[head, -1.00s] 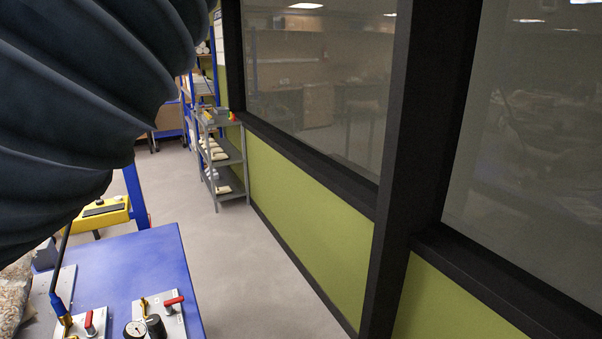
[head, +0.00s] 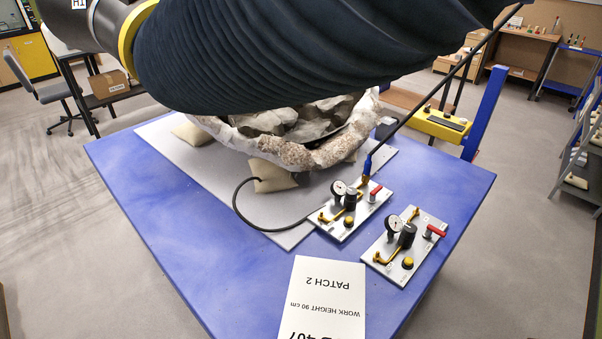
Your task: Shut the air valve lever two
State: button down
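Two silver valve panels lie on the blue table (head: 240,300) in the head view. The left panel (head: 341,231) carries a gauge (head: 338,187), a black knob, brass fittings and a red lever handle (head: 374,194). The right panel (head: 394,275) carries a similar gauge (head: 392,224), black knob (head: 407,237), yellow button (head: 408,263) and red lever handle (head: 436,231). Their number markings are too small to read, so I cannot tell which lever is two. My gripper is not in view.
A large dark corrugated hose (head: 290,50) fills the upper middle, above a plaster-jacketed fossil (head: 290,153). A thin black hose (head: 236,207) curves to the left panel. A blue-tipped wand (head: 368,163) rises behind it. A white paper sign (head: 328,290) lies in front.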

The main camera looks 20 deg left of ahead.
aim_at(372, 194)
jog(key=i+l+u, duration=0.15)
jog(key=u, duration=0.25)
jog(key=i+l+u, duration=0.5)
jog(key=u, duration=0.25)
jog(key=i+l+u, duration=0.15)
jog(key=l+u, duration=0.25)
